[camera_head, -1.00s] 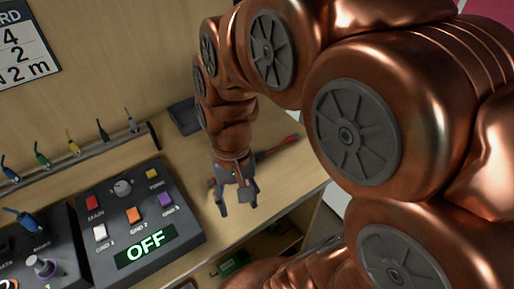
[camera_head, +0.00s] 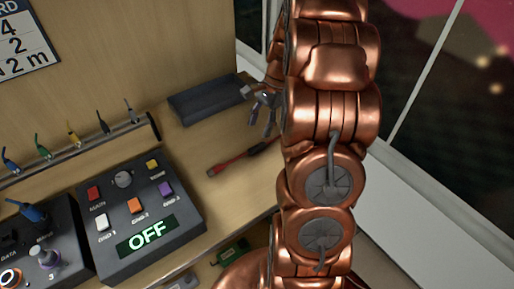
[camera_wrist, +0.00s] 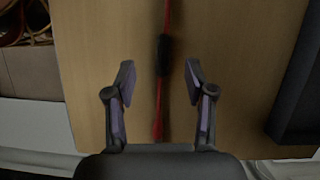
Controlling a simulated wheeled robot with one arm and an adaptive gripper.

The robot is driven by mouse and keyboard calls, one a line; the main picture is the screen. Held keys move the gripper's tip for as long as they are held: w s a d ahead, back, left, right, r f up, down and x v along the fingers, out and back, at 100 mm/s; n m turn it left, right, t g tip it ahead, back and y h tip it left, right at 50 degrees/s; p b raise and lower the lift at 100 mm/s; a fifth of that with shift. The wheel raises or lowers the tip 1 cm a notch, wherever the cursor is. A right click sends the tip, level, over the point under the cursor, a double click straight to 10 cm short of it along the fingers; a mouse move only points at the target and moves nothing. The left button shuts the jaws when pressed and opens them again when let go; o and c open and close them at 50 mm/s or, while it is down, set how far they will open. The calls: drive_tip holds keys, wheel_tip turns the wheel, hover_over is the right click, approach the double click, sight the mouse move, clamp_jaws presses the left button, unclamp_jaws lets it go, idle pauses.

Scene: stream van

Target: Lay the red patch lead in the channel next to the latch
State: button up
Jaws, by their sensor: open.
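The red patch lead (camera_head: 228,167) lies on the wooden counter, red with a dark middle part, its right end hidden behind my arm in the head view. In the wrist view the lead (camera_wrist: 165,55) runs up and down, between and beyond the fingers. My gripper (camera_head: 262,120) is open and empty above the counter, just beyond the lead; in the wrist view its fingertips (camera_wrist: 160,72) stand on either side of the lead's line. A long dark box-like piece (camera_head: 205,101) lies along the back wall. I cannot tell whether it is the channel, and I cannot make out a latch.
A control panel (camera_head: 120,248) with coloured buttons and an OFF display stands left of the lead. A rail (camera_head: 95,150) with several coloured leads runs behind it. A second panel (camera_head: 62,262) is at lower left. Bare counter (camera_head: 185,146) lies between panel and lead.

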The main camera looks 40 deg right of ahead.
sight(257, 146)
drive_tip(key=shift+w+d+f+m, duration=0.15)
drive_tip(key=shift+d+f+m, duration=0.15)
drive_tip(key=shift+d, duration=0.3)
drive_tip(key=shift+w+d+f+m, duration=0.1)
drive_tip(key=shift+d+f+m, duration=0.2)
drive_tip(key=shift+d, duration=0.25)
drive_tip(key=shift+f, duration=0.1)
drive_tip(key=shift+p+x, duration=1.1)
drive_tip(key=shift+x, duration=2.65)
drive_tip(key=shift+a, duration=0.15)
clamp_jaws()
